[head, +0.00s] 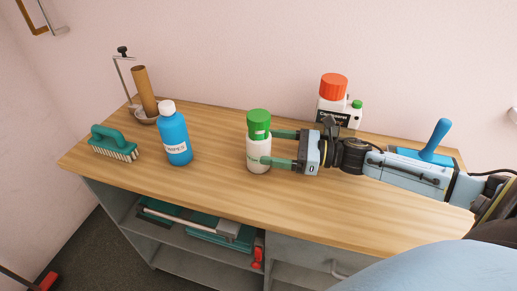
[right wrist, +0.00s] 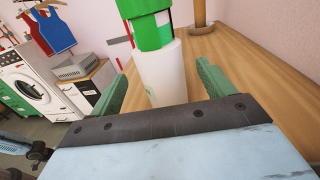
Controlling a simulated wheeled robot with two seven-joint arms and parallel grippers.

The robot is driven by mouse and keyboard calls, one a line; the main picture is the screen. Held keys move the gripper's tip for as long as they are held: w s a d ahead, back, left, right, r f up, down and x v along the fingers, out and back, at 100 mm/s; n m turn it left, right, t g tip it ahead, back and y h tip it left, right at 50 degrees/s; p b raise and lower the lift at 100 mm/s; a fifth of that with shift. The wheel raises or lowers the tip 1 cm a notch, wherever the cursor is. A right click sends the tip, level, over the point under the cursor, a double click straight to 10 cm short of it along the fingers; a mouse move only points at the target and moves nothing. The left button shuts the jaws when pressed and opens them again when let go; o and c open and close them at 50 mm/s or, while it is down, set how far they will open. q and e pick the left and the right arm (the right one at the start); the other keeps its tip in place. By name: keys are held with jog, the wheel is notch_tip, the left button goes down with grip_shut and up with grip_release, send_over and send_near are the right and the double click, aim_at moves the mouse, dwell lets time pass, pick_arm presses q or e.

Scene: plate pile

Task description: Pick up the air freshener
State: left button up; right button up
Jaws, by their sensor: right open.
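The air freshener appears to be the white bottle with a green cap (head: 257,155), standing upright near the middle of the wooden counter. My right gripper (head: 268,147) comes in from the right with its green fingers open on either side of the bottle. In the right wrist view the bottle (right wrist: 158,75) stands between the two open fingers (right wrist: 162,85), with visible gaps to both. Its top is cut off in that view.
A blue wipes bottle (head: 175,138) and a teal brush (head: 113,144) stand to the left. A cardboard-tube holder (head: 145,92) is at the back left. A white container with an orange cap (head: 335,104) stands behind my right arm. The counter front is clear.

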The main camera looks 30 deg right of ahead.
aim_at(251, 143)
jog(key=shift+x, duration=3.1)
jog(key=c, duration=1.2)
